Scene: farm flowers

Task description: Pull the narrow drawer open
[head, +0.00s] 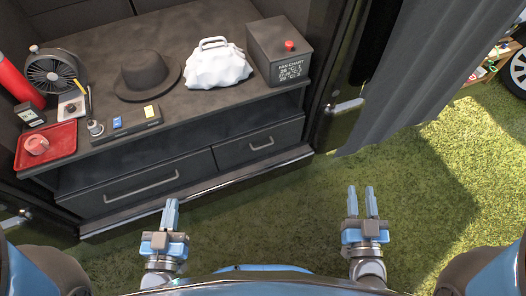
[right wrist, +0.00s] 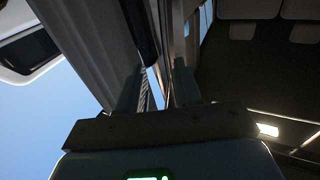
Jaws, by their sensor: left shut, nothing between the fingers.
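The narrow drawer (head: 245,150) is the right one of two dark drawers in the low cabinet in the head view. My right gripper (head: 362,202) is over the grass, to the right of and nearer than the drawer. Its fingers are apart with nothing between them, as the right wrist view (right wrist: 157,88) also shows. My left gripper (head: 170,214) is shut and empty in front of the wide drawer, apart from its handle. The right wrist view does not show the drawer.
The wide drawer (head: 130,187) is shut, left of the narrow one. On the cabinet top stand a hat (head: 147,76), a white bag (head: 217,64), a black box (head: 279,52), a fan (head: 54,74) and a red tray (head: 62,139). An open door edge with a latch (head: 348,106) is right of the cabinet.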

